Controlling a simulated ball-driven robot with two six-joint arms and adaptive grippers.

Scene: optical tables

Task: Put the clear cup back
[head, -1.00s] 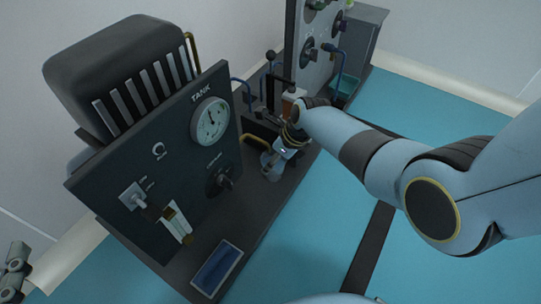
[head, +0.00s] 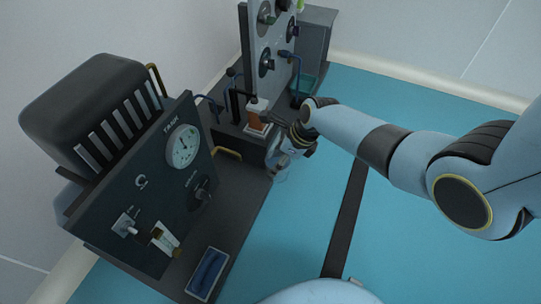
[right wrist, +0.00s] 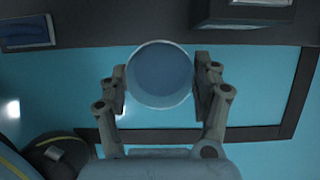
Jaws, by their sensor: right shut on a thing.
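The clear cup (right wrist: 160,75) is round and see-through, and the blue floor shows through it in the right wrist view. My right gripper (right wrist: 160,85) is shut on it, with one finger on each side. In the head view the cup (head: 278,165) hangs below my right gripper (head: 286,149), beside the right edge of the dark table (head: 228,205). Whether it touches the table edge is hard to tell. My left gripper is out of view.
A tank panel with a gauge (head: 183,146) stands on the table at left. A blue-topped tray (head: 207,274) lies at its front. An orange-brown container (head: 257,118) stands close behind my gripper, beside a grey valve panel (head: 272,50). Open blue floor (head: 410,250) lies right.

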